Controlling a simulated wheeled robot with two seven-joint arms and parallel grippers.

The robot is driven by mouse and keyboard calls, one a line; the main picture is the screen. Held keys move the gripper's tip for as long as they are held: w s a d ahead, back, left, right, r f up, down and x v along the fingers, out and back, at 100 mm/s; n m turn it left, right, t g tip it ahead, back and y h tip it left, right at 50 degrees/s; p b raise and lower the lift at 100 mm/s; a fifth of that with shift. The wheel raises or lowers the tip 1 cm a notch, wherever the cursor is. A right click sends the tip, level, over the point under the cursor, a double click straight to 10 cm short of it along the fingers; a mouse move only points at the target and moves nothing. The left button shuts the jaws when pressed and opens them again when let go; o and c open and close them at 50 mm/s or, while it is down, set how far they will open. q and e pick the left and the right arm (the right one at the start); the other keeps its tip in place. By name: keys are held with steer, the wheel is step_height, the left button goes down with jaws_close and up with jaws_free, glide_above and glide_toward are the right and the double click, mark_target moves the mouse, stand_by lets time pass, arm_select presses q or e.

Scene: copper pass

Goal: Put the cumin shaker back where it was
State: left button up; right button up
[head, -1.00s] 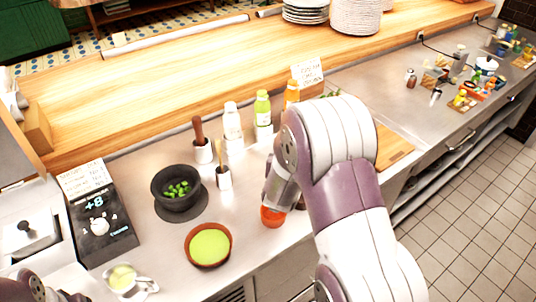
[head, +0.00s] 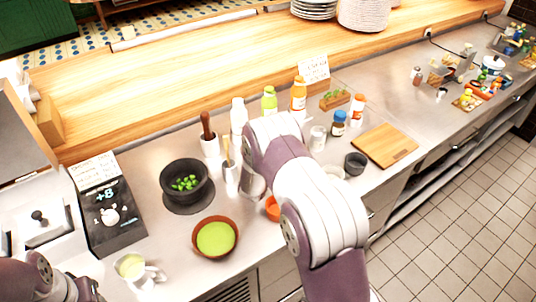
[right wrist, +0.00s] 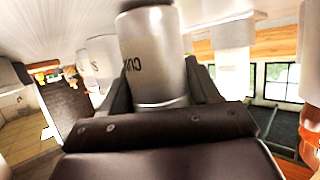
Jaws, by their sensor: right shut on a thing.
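In the right wrist view the cumin shaker (right wrist: 152,55) is a light metal cylinder with a dark top and the letters "CU" showing on its side. My right gripper (right wrist: 160,95) is shut on it, with a dark finger on each side. In the head view my right forearm hides the shaker and most of the gripper, above the counter between the mortar and the small jars. Two similar pale shakers, one (right wrist: 102,58) with a partly readable letter, stand beside it in the wrist view. My left gripper is out of view; only part of its arm shows at the bottom left.
A dark mortar (head: 172,178), a bowl of green sauce (head: 232,238) and an orange bowl (head: 272,208) are near the forearm. Tall bottles (head: 269,102) stand behind it. A blue-lidded jar (head: 338,123) and a cutting board (head: 386,146) are to the right.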

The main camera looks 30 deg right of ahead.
steer(key=shift+f, duration=0.1)
steer(key=shift+f, duration=0.15)
steer(key=o, duration=1.1)
